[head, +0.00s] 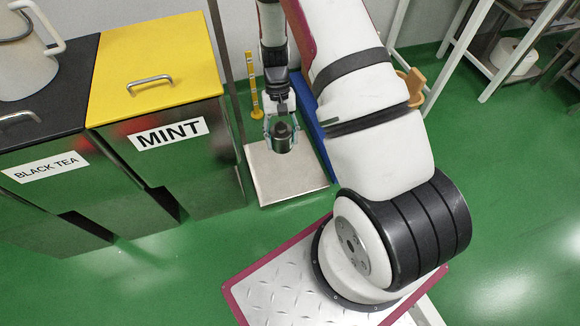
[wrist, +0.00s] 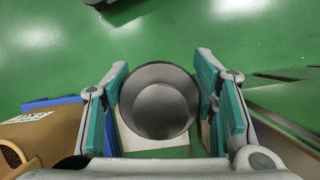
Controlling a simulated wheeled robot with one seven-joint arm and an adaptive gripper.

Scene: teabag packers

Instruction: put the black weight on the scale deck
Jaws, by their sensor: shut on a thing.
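The black weight (head: 283,136) is a dark round cylinder. In the head view it is in my gripper (head: 282,132), which is shut on it. It shows upright in front of the silver scale deck (head: 287,180), a flat square plate low near the floor; I cannot tell the gap between them. In the wrist view the round top of the weight (wrist: 159,101) sits between the two teal finger pads of my gripper (wrist: 160,100). A pale strip of the deck (wrist: 150,146) shows below the weight there, mostly hidden.
A yellow-topped MINT bin (head: 155,65) stands left of the deck, with a BLACK TEA bin (head: 45,150) beyond it. A blue panel (head: 314,130) is right of the deck. A metal rack (head: 490,50) stands at upper right. Green floor in front is clear.

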